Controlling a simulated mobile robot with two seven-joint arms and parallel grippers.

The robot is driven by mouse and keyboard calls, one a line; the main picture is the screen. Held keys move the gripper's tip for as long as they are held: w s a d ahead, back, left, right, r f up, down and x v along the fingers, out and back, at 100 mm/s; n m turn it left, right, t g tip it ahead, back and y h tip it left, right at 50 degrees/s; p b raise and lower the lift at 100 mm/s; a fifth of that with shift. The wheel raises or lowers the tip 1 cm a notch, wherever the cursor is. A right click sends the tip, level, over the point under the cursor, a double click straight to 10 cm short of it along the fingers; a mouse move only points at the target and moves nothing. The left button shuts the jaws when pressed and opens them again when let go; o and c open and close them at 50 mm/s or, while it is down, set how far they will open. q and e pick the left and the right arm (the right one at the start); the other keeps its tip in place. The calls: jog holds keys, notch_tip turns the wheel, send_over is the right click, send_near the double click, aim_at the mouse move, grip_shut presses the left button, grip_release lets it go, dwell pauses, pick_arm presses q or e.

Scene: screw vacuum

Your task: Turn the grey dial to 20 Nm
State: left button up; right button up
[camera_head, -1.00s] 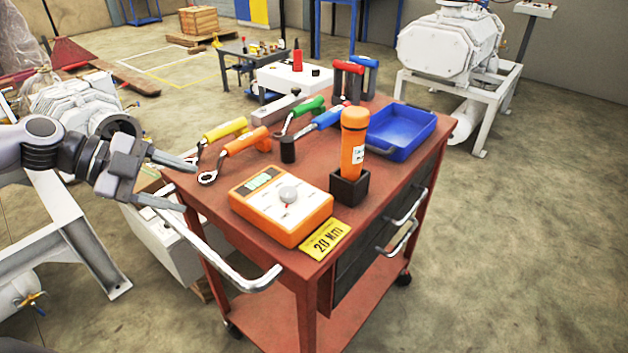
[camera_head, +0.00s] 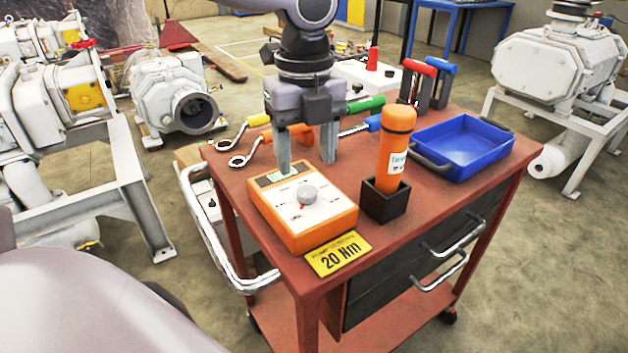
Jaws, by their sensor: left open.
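The grey dial (camera_head: 307,195) is a round knob on the white face of an orange torque tester (camera_head: 322,236), which sits on the red cart top. A red mark shows at the dial's lower left; the scale marks are too small to read. A small display (camera_head: 283,174) lies along the tester's far edge. A yellow card (camera_head: 339,254) reading "20 Nm" lies at its front right. My left gripper (camera_head: 307,168) points down, open and empty, above the tester's far edge, its fingertips behind the dial and apart from it. My right gripper is not in view.
An orange cylinder (camera_head: 394,150) stands in a black holder (camera_head: 384,202) right of the tester. A blue tray (camera_head: 462,150) and red-handled and blue-handled tools stand behind. Wrenches lie at the far left of the cart (camera_head: 440,192). A chrome handle (camera_head: 208,228) runs along its left side.

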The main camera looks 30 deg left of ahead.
aim_at(307, 190)
pick_arm(q)
jog(key=shift+f, duration=2.8)
jog(key=c, duration=1)
